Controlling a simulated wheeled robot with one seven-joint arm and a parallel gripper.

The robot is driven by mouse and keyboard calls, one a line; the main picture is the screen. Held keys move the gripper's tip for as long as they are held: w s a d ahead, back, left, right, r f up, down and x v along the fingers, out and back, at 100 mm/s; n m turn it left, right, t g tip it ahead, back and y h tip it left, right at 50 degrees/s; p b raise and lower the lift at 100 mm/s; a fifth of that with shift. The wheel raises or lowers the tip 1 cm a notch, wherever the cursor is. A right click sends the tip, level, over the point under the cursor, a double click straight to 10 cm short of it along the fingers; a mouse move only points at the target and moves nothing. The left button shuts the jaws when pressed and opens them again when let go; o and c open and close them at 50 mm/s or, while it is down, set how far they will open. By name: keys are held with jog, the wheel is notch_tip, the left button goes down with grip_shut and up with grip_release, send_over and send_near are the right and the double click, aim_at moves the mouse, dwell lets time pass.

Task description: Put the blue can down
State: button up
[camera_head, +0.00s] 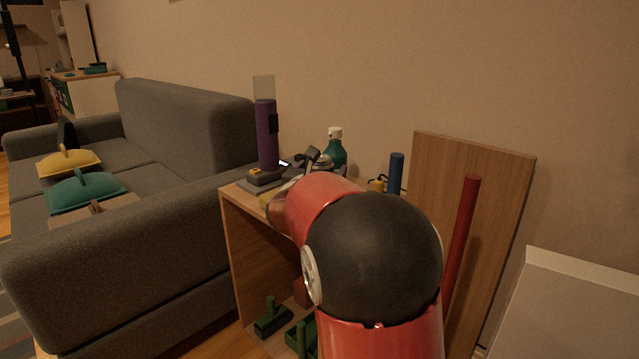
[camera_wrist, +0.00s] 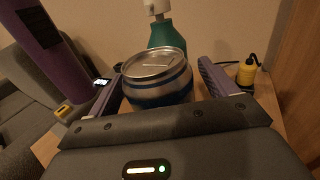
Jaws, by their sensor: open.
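The blue can (camera_wrist: 158,82) shows in the wrist view as a silver can with a dark blue band and a silver lid. It looks upright, between the two fingers of my gripper (camera_wrist: 160,70). The fingers are spread apart, with a gap visible on the right side of the can. The can's base is hidden behind the gripper body, so its contact with the wooden top is not shown. In the head view my red and black arm hides most of this area.
A purple cylinder (camera_head: 266,137) stands left on the wooden cabinet (camera_head: 243,232). A green bottle (camera_wrist: 167,33) is close behind the can. A blue cylinder (camera_head: 396,173), red pole (camera_head: 462,225) and wooden board (camera_head: 507,190) stand farther right.

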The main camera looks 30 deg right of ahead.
jog(key=shift+w+d, duration=0.3)
jog(key=shift+w, duration=0.05)
jog(key=shift+c, duration=0.4)
jog(key=shift+r, duration=0.1)
jog(key=c, duration=1.4)
